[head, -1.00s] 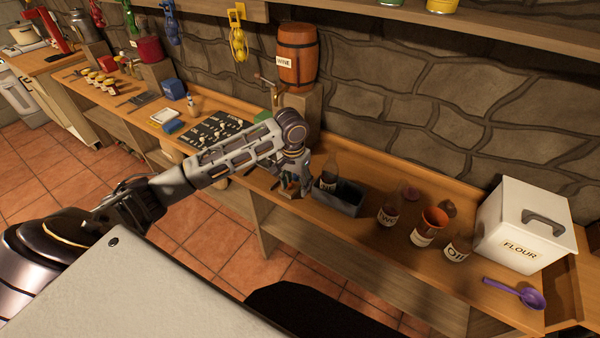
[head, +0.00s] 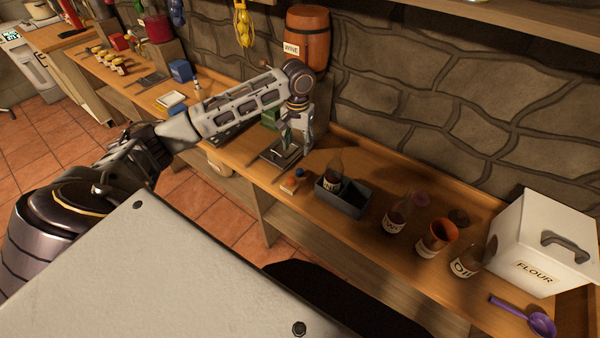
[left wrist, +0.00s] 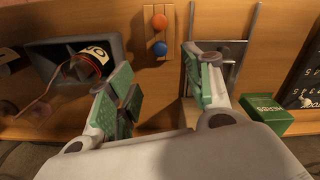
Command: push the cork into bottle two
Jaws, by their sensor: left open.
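Bottle two (head: 393,222) is a dark glass bottle with a white label whose first letters read "TW". It stands on the counter right of the grey tray. I cannot make out a cork in either view. My left gripper (head: 294,146) is open over the counter, left of the tray, by a grey metal plate (head: 276,156). In the left wrist view its green-padded fingers (left wrist: 160,92) stand wide apart with nothing held between them. A wooden block with an orange and a blue ball (left wrist: 160,35) lies beyond the fingertips. My right gripper is out of view.
The grey tray (head: 331,199) holds another labelled bottle (head: 334,172). A green box (left wrist: 262,114) is near the gripper. A stone wall backs the counter.

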